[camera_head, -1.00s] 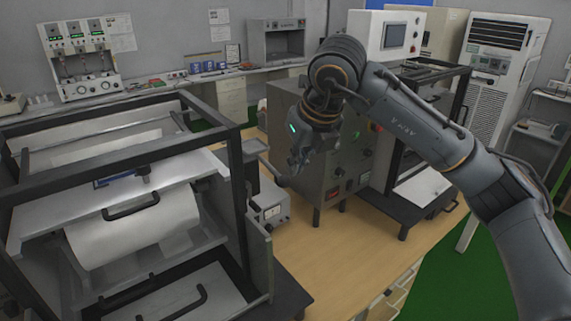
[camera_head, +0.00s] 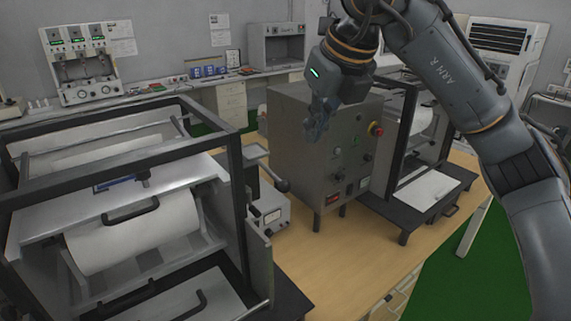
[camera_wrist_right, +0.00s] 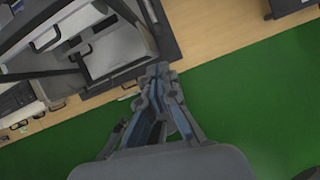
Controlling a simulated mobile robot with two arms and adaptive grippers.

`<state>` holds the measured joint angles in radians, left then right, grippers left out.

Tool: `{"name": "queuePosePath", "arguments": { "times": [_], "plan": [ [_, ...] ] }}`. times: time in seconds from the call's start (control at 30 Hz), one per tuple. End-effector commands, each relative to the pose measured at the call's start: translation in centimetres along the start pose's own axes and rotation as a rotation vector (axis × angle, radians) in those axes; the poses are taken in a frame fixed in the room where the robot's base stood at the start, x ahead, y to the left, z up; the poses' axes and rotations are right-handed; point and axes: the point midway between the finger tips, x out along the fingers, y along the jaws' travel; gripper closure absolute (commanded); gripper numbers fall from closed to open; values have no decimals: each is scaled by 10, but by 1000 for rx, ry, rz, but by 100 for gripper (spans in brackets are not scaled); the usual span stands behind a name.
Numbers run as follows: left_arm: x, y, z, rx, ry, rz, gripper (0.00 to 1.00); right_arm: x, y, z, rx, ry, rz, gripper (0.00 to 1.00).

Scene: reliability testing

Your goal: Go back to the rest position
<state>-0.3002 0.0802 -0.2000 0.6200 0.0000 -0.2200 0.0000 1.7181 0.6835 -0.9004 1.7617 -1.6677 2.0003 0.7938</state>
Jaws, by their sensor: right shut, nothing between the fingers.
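My right gripper (camera_head: 316,129) hangs in the air in front of the grey control cabinet (camera_head: 292,152), its fingers pointing down. It is shut and empty. My right arm comes in from the right edge and bends at the top of the head view. In the right wrist view the gripper (camera_wrist_right: 161,70) points toward the table edge, with its fingertips together and nothing between them. My left gripper is not in view.
A black-framed machine with a white roll (camera_head: 135,232) fills the left. A small meter box (camera_head: 268,213) stands beside the cabinet. A second framed machine is behind my right arm. The wooden table (camera_head: 345,262) is clear in front. Green floor (camera_head: 465,280) lies at right.

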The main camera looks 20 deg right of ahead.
Motion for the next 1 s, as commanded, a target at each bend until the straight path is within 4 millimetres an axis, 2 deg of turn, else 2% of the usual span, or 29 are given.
{"name": "queuePosePath", "arguments": {
  "times": [0.13, 0.43, 0.57, 0.67, 0.77, 0.8, 0.9, 1.0],
  "plan": [
    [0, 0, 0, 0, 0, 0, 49, -8, 0, 0, 0, 0, 0, 100],
    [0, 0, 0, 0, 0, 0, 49, -9, 0, 0, 0, 1, 0, 100],
    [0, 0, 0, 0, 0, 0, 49, 2, 14, -1, -28, 4, 56, 100],
    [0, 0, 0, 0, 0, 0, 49, 25, 53, -6, -94, 9, 212, 100],
    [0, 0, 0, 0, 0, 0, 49, 46, 115, -17, -164, 8, 480, 100],
    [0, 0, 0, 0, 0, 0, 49, 49, 141, -24, -181, 5, 604, 100],
    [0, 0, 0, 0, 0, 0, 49, 43, 197, -39, -178, -12, 915, 100],
    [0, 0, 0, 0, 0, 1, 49, 22, 235, -47, -109, -42, 1216, 100]
  ]
}}
